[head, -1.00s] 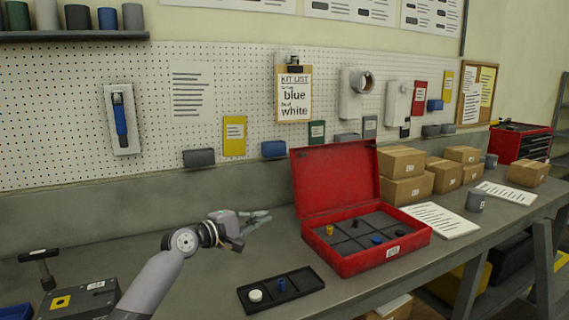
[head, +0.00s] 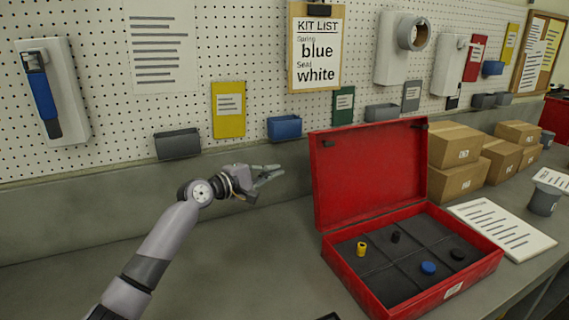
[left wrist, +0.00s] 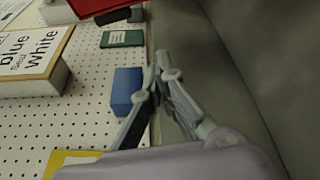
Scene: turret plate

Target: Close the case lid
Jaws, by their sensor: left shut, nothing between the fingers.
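The red case (head: 445,290) stands open on the bench, at the right of the head view. Its lid (head: 370,172) is upright, hinged along the back edge. The divided tray inside holds a yellow part (head: 361,249), a blue part (head: 428,268) and two black parts, one at the back (head: 395,237) and one at the right (head: 458,255). My left gripper (head: 274,173) is shut and empty, left of the lid and apart from it, pointing right. In the left wrist view its fingers (left wrist: 160,65) meet, and a red piece (left wrist: 100,4) shows at the top edge. My right gripper is out of view.
Cardboard boxes (head: 460,182) and a white sheet (head: 503,228) lie right of the case. A grey cup (head: 544,200) stands beyond. The pegboard holds a blue bin (head: 284,128) and a kit list (head: 317,48).

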